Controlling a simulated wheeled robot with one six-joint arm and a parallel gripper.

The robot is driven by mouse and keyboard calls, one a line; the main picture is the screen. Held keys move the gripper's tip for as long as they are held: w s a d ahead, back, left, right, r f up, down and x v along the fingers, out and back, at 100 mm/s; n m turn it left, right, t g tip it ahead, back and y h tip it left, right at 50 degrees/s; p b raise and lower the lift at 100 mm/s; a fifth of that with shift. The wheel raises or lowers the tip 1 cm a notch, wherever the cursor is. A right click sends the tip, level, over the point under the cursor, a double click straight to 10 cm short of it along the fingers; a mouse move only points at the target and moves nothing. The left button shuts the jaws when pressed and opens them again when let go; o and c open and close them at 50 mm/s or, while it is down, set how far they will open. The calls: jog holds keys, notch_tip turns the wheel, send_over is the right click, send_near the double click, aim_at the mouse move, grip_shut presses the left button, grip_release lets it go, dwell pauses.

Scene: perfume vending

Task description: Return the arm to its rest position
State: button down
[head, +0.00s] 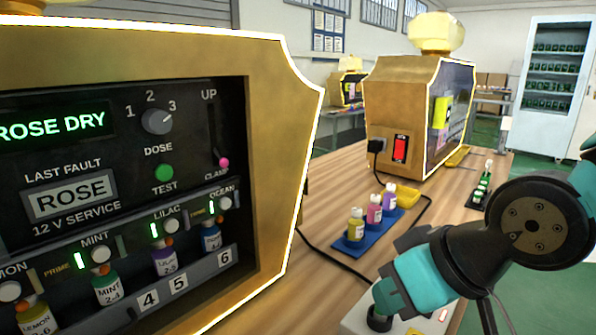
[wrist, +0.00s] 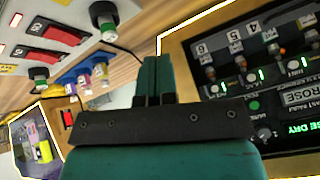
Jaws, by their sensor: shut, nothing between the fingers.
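My gripper (wrist: 154,78) shows in the wrist view with its two teal fingers side by side and shut, nothing between them. It points at the gap between the gold machine and the wooden bench items. In the head view my arm (head: 540,222) reaches in from the right, with a teal link low over the bench. The fingers cannot be made out there.
A gold machine (head: 297,165) with a dark control panel reading ROSE DRY stands close at left. A blue tray (head: 352,246) holds three bottles. A second gold machine (head: 385,92) stands behind.

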jog(key=s+d+n+g+h, duration=0.1)
jog(key=s+d+g, duration=0.3)
jog(key=s, duration=0.3)
notch_tip(320, 180, up, 19)
jog(key=s+p, duration=0.1)
jog(key=p, duration=1.8)
jog(key=shift+r+g, duration=0.2)
jog(key=shift+g, duration=0.2)
jog(key=shift+a+n, duration=0.15)
jog(key=shift+n, duration=0.15)
